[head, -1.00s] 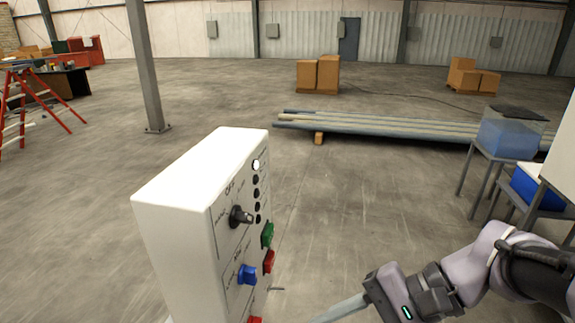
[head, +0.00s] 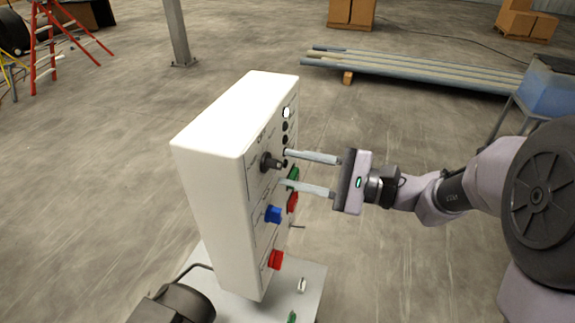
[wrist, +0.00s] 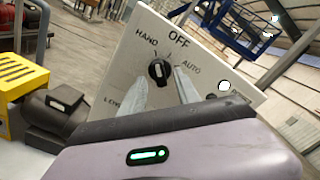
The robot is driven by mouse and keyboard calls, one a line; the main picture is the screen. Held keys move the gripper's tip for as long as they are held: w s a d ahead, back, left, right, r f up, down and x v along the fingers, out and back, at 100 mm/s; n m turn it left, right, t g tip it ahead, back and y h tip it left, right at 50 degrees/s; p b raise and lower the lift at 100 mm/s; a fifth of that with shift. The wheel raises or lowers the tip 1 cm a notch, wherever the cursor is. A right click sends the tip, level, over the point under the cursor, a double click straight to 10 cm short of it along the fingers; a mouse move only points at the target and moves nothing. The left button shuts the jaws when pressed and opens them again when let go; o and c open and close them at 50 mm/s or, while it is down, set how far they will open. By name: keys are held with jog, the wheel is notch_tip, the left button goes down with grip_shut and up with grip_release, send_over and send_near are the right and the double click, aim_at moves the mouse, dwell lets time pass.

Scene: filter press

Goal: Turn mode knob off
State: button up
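The black mode knob (head: 270,162) sits on the front of a white control box (head: 205,135). In the wrist view the knob (wrist: 159,72) lies below the printed HAND, OFF and AUTO labels. Its white mark looks to point roughly upward, towards the HAND side of OFF; the exact setting is hard to tell. My gripper (head: 285,168) is open, its two fingers pointing at the panel, one above and one below the knob's height. In the wrist view the fingers (wrist: 160,87) lie either side of the knob. I cannot tell whether they touch it.
Below the knob are a blue knob (head: 273,214) and a red one (head: 276,259). Green (head: 293,178) and red (head: 292,202) buttons sit close to my lower finger. A white lamp (head: 287,112) tops a column of dark ones. Pipes (head: 410,68) lie on the floor behind.

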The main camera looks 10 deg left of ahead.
jog(key=shift+w+a, duration=0.1)
jog(key=shift+a, duration=0.85)
grip_shut()
jog(key=shift+r+m+p, duration=0.1)
jog(key=shift+m+p, duration=0.2)
jog(key=m+p, duration=0.3)
jog(key=m, duration=0.1)
jog(key=shift+r, duration=0.1)
jog(key=shift+m+p, duration=1.65)
jog(key=shift+m, duration=0.35)
jog(key=shift+f, duration=0.2)
